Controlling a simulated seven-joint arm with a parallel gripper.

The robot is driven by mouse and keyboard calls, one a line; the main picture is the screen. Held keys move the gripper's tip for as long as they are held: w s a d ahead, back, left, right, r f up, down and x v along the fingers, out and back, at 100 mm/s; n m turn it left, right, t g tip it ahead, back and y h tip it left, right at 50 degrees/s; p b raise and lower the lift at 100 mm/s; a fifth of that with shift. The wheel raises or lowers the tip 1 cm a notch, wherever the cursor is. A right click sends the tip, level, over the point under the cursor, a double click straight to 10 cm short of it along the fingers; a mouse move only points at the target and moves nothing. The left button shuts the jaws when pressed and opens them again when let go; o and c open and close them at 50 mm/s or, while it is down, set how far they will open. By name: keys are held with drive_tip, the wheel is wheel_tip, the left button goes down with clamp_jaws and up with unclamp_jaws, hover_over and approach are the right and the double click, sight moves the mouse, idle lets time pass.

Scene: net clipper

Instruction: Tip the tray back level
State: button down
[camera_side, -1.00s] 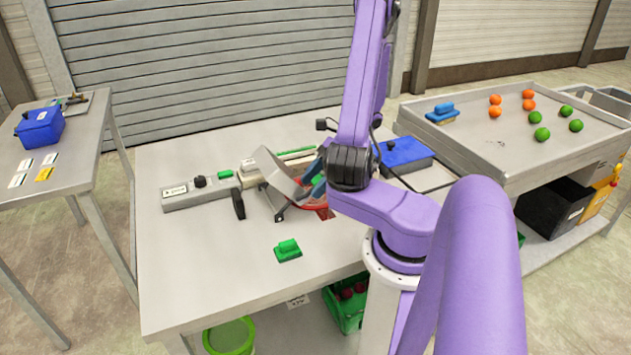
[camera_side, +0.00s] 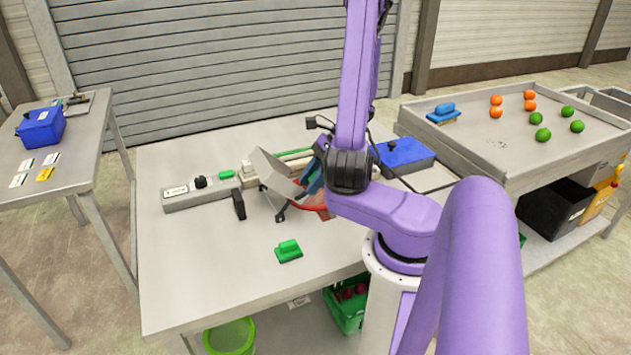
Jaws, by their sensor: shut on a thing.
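The tray (camera_side: 277,172) is a grey metal pan in the middle of the table, left of my arm. It is tilted, with its far left side raised and its near right side low, above a dark bracket. My gripper (camera_side: 314,180) is at the tray's right edge, shut on it. My dark wrist hides most of the gripper, so the exact grip on the tray is unclear. A red curved part (camera_side: 314,203) shows below the gripper.
A grey bar (camera_side: 203,194) with a black knob and green button lies left of the tray. A green block (camera_side: 288,251) sits in front on clear tabletop (camera_side: 210,265). A blue box (camera_side: 405,153) stands behind my arm. A side bench (camera_side: 500,150) holds orange and green balls.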

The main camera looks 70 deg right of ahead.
drive_tip(key=shift+w+a+r+g+h, duration=0.75)
drive_tip(key=shift+g+h, duration=0.05)
drive_tip(key=w+a+r+g+h, duration=0.1)
drive_tip(key=w+a+g+h, duration=0.4)
drive_tip(key=shift+w+a+r, duration=0.3)
drive_tip(key=shift+w, duration=0.05)
idle(0.4)
drive_tip(key=c, duration=0.8)
unclamp_jaws()
drive_tip(key=shift+c, duration=0.2)
